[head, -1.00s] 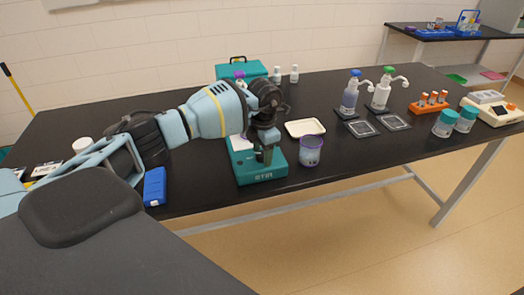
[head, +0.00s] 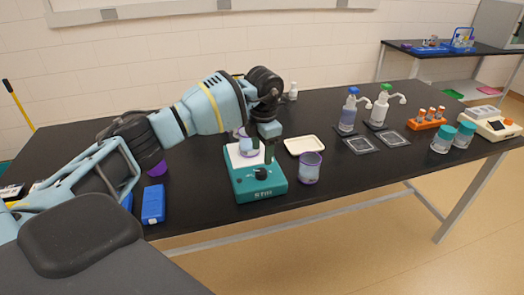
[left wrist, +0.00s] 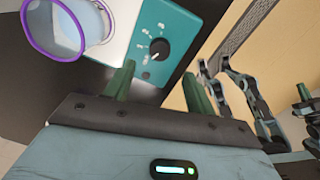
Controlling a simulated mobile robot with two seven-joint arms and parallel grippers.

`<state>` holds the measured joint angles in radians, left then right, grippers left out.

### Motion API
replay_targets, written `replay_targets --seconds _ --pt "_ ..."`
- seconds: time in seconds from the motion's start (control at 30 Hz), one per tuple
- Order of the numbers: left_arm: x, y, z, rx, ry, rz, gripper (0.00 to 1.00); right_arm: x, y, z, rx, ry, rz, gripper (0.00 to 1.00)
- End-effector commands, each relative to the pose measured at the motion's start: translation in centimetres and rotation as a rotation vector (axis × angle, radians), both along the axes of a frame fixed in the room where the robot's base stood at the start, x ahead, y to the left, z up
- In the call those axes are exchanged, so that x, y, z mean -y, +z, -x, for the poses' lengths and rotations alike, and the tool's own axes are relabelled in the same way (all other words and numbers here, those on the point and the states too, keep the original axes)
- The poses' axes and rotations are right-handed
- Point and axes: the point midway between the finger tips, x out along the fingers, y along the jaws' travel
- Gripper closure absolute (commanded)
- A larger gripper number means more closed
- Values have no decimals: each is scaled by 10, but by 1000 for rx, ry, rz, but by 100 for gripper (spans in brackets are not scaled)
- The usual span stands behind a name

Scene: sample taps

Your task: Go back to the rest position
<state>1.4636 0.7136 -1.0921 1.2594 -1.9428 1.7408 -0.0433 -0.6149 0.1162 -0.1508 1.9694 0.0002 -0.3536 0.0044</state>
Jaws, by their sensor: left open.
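My left gripper (head: 268,150) is open and empty, pointing down above the teal stirrer (head: 260,187). In the left wrist view its two green fingers (left wrist: 158,88) are apart with nothing between them. The stirrer's black knob (head: 261,174) is on its front; it also shows in the left wrist view (left wrist: 159,49), just beyond the fingers and clear of them. A purple-rimmed beaker (head: 246,143) stands on the stirrer's white plate, partly hidden by my arm. At the right edge of the left wrist view, pale blue arm links and green tips look like my right arm; its jaw state is unclear.
A second purple-rimmed beaker (head: 310,169) and a cream tray (head: 304,146) stand right of the stirrer. A blue box (head: 153,204) lies to its left. Pump bottles (head: 348,112), an orange rack (head: 428,119) and teal-capped jars (head: 443,139) are farther right. The front middle of the black table is clear.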

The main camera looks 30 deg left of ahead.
Motion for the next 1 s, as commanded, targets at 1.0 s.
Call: replay_targets --seconds 1.0 --pt "279 -113 111 -148 94 1166 45 1 0 0 1 4 3 100"
